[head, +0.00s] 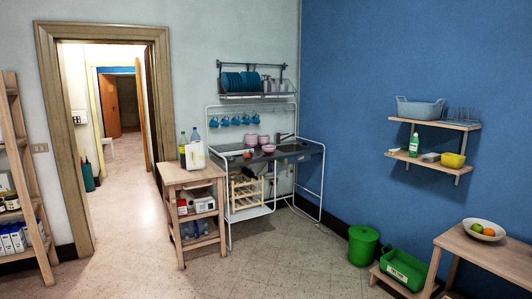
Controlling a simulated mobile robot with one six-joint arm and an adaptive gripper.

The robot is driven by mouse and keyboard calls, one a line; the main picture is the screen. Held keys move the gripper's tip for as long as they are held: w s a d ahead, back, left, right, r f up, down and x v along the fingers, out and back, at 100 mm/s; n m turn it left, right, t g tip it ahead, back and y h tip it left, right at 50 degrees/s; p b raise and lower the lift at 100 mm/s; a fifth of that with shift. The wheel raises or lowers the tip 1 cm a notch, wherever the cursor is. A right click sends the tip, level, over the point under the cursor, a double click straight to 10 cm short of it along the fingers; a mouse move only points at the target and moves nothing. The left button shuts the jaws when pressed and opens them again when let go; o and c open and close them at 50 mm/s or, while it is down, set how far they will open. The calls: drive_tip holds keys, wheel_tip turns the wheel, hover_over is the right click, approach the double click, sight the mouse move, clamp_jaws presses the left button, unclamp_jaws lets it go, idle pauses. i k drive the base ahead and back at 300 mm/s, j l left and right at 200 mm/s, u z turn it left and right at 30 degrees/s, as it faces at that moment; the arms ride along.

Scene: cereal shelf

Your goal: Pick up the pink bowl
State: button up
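A small pink bowl (269,148) sits on the dark counter (232,151) of the metal-framed sink unit, in the middle of the head view. Just behind it are two pink pieces side by side, a left one (251,140) and a right one (263,139), that look like bowls or small stacks of bowls. They are too small to tell apart clearly. My gripper is not in view.
A wooden cart (191,177) with bottles and a white box stands left of the counter. A green bin (363,245), a green crate (403,269) and a wooden table (480,248) stand at the right. The central floor (275,245) is clear.

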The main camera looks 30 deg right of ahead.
sight(269, 150)
drive_tip(key=i+l+z, duration=0.35)
drive_tip(key=i, duration=0.2)
drive_tip(key=i+l+z, duration=0.3)
drive_tip(key=i, duration=0.35)
drive_tip(key=i+z, duration=0.35)
drive_tip(key=i, duration=2.45)
drive_tip(key=i+u, duration=0.1)
drive_tip(key=i, duration=0.6)
drive_tip(key=i+u, duration=0.1)
drive_tip(key=i, duration=0.6)
drive_tip(key=i+l+u, duration=0.1)
drive_tip(key=i, duration=0.6)
drive_tip(key=i+l+u, duration=0.1)
drive_tip(key=i+l, duration=0.15)
drive_tip(key=i, duration=0.45)
